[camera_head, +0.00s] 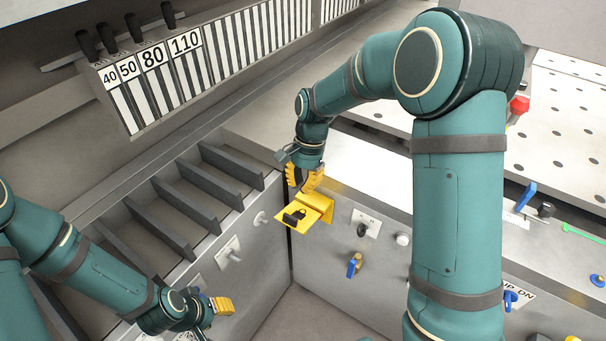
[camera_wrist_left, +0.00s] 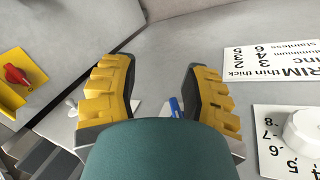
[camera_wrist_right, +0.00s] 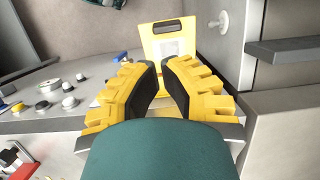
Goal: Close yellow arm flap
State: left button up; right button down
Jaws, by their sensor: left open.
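The yellow arm flap (camera_head: 303,213) sticks out from the corner of the grey machine front, with a black handle on its face. In the right wrist view the yellow flap (camera_wrist_right: 168,44) shows just beyond the fingertips. My right gripper (camera_head: 303,178) is right above the flap, its fingers pointing down. Its fingertips (camera_wrist_right: 160,62) are close together with a narrow gap; I cannot tell whether they touch or hold the flap. My left gripper (camera_head: 218,307) is open and empty, low by the left machine front. Its fingers (camera_wrist_left: 160,75) are wide apart.
Grey slotted ribs (camera_head: 195,190) and a numbered tool rack (camera_head: 150,75) lie at the left. The right front carries a brass-and-blue valve (camera_head: 354,265), knobs and blue levers. A yellow panel with a red knob (camera_wrist_left: 17,75) shows in the left wrist view. Floor between the fronts is clear.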

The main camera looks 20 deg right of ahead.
jog(key=b, duration=0.1)
send_over(297, 212)
jog(key=s+a, duration=0.1)
jog(key=s, duration=0.3)
jog(key=f, duration=0.8)
jog(key=shift+w+f, duration=0.25)
jog(key=shift+f, duration=0.05)
jog(key=shift+a, duration=0.1)
